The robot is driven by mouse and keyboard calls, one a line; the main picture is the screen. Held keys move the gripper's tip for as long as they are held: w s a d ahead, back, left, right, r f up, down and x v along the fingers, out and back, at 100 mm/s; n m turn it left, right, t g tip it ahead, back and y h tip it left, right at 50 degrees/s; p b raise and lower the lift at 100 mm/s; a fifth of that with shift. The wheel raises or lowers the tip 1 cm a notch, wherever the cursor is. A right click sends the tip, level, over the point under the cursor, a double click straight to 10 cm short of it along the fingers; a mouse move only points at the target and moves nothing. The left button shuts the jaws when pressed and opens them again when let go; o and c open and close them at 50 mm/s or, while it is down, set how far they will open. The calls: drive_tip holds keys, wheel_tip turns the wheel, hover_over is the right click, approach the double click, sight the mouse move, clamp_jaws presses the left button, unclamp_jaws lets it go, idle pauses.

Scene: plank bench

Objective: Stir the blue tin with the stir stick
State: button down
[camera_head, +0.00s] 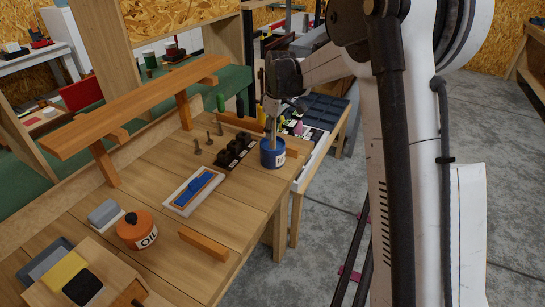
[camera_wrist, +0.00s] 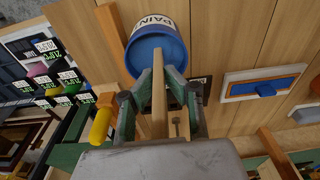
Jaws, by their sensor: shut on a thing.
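The blue tin (camera_head: 272,158) stands upright near the bench's far right corner in the head view. In the wrist view the blue tin (camera_wrist: 145,45) shows its open mouth and a white PAINT label. My gripper (camera_head: 272,103) is above the tin, pointing down. In the wrist view my gripper (camera_wrist: 160,92) is shut on the pale wooden stir stick (camera_wrist: 159,112). The stick (camera_head: 273,131) runs down from the fingers to the tin's mouth. Its lower end appears inside the mouth; its depth and any contact with the wall cannot be told.
A dark block rack (camera_head: 235,151) stands close left of the tin. A white tray with a blue piece (camera_head: 176,203), an orange OIL pot (camera_head: 137,231) and a wooden bar (camera_head: 204,244) lie nearer. A raised wooden shelf (camera_head: 130,108) runs along the left.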

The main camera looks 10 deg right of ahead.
drive_tip(key=shift+w+d, duration=0.1)
drive_tip(key=shift+w, duration=0.15)
drive_tip(key=shift+r, duration=0.1)
drive_tip(key=shift+r+p, duration=2.35)
drive_tip(key=shift+r, duration=2.55)
